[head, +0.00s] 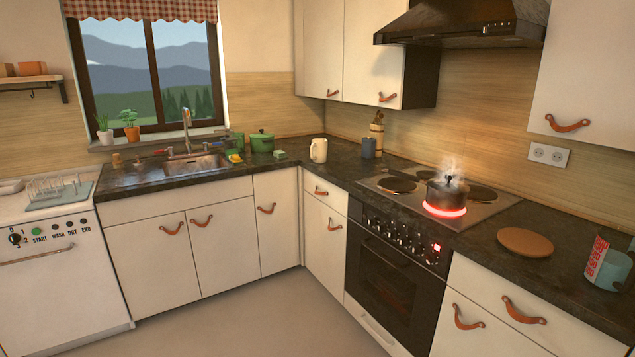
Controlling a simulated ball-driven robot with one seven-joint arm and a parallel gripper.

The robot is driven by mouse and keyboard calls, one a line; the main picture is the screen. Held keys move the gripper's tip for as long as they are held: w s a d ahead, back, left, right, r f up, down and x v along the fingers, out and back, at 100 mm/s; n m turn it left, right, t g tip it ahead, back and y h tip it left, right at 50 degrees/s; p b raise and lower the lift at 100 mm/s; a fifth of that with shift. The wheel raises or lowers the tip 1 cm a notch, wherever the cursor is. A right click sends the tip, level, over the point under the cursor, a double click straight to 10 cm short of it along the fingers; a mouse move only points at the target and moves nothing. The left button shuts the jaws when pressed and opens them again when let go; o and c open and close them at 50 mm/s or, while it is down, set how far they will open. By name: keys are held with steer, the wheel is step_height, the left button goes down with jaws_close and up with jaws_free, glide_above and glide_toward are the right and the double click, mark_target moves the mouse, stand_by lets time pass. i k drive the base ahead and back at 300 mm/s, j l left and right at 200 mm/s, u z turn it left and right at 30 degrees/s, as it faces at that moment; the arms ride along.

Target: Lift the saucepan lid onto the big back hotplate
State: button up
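A small dark saucepan (446,195) stands on the front right hotplate, which glows red (444,211) around its base. Steam rises from it. A dark lid with a knob (448,180) seems to sit on top of the pan; it is too small to tell how fully it covers it. The back right hotplate (484,194) is dark and bare, partly behind the pan. Another back hotplate (427,173) lies to its left, partly hidden by steam and pan. The front left hotplate (397,185) is bare. My gripper is not in view.
The steel hob (477,212) is set in a dark counter above the oven (393,260). A round wooden board (525,242) and a red-labelled container (608,262) are to the right. The extractor hood (460,25) hangs above. The floor (270,320) is clear.

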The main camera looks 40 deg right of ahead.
mark_target(448, 189)
steer(key=i+z, duration=0.15)
steer(key=i, duration=0.3)
steer(key=i+j+z, duration=0.15)
steer(key=i, duration=0.25)
steer(key=i+j+z, duration=0.2)
steer(key=i, duration=0.25)
steer(key=i+j+z, duration=0.15)
steer(key=i, duration=0.25)
